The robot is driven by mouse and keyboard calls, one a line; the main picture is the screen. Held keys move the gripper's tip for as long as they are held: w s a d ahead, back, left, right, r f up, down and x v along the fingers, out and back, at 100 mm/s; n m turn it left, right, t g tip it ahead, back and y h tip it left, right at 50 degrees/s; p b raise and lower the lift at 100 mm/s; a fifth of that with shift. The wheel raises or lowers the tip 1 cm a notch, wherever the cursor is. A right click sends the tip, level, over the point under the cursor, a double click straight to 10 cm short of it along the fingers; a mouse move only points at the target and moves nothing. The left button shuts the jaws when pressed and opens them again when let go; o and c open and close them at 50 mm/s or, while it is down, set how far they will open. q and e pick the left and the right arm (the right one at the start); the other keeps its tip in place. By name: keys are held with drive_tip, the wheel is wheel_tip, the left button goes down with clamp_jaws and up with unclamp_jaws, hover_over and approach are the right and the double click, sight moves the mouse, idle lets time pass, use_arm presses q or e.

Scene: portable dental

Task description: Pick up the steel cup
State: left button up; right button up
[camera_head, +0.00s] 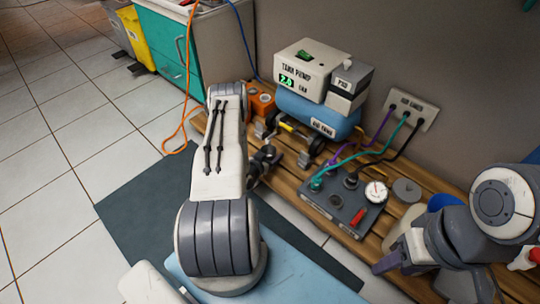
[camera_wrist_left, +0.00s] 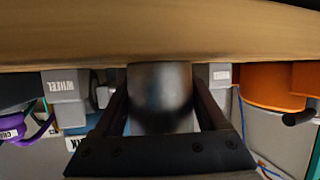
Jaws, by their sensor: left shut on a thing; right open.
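The steel cup (camera_wrist_left: 160,92) is a dark grey, shiny cylinder in the left wrist view. It sits between the two dark fingers of my left gripper (camera_wrist_left: 160,80), which is shut on it. In the head view my left gripper (camera_head: 264,160) is at the near edge of the wooden bench, partly behind my own arm. The cup cannot be made out clearly there. I cannot tell whether it touches the bench. My right gripper (camera_head: 430,268) is open over the right part of the bench, with nothing seen between its fingers.
The wooden bench (camera_head: 405,197) holds a white pump (camera_head: 303,70) on a blue tank (camera_head: 318,112), a grey control box (camera_head: 340,208) with hoses and a gauge, and an orange block (camera_head: 262,102). A teal cabinet (camera_head: 160,45) stands behind left.

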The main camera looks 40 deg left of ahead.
sight(272, 146)
use_arm(q)
drive_tip(key=shift+r, duration=0.1)
wheel_tip(272, 146, up, 4)
drive_tip(key=p, duration=0.3)
drive_tip(key=shift+p, duration=0.3)
drive_tip(key=s+d+p, duration=0.3)
drive_tip(key=s+p, duration=0.5)
drive_tip(key=s, duration=0.9)
drive_tip(key=shift+s+f, duration=0.35)
drive_tip(key=shift+r, duration=0.1)
idle(1.1)
